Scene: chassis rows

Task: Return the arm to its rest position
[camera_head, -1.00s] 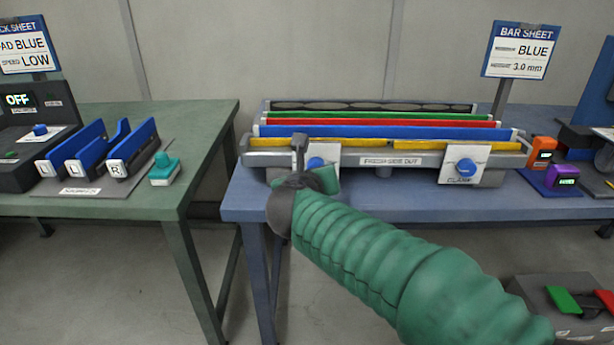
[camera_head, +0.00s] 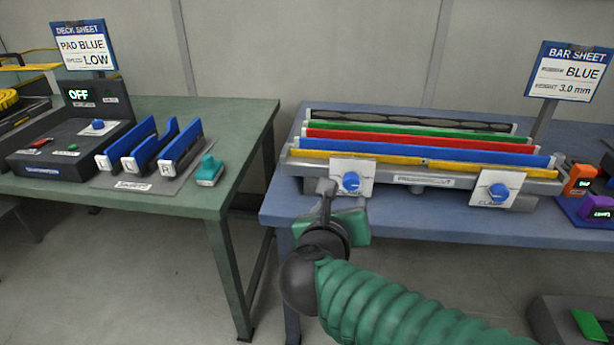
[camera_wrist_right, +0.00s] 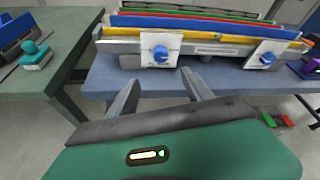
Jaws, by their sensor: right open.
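My right arm, with a green ribbed sleeve, comes in from the lower right in the head view. My right gripper (camera_head: 326,188) is in front of the blue table's (camera_head: 285,213) front edge, below the left clamp knob (camera_head: 351,181). In the right wrist view its two grey fingers (camera_wrist_right: 160,92) stand apart with nothing between them. The gripper is open and empty, apart from the bar rack (camera_wrist_right: 205,52) beyond it. My left gripper is not in view.
The rack (camera_head: 420,178) holds blue, red, green and yellow bars. A green table (camera_head: 240,150) at left carries blue-padded blocks (camera_head: 180,148), a teal piece (camera_head: 209,172) and a control box (camera_head: 70,155) reading OFF. A gap separates the tables. A grey box (camera_head: 560,320) stands at lower right.

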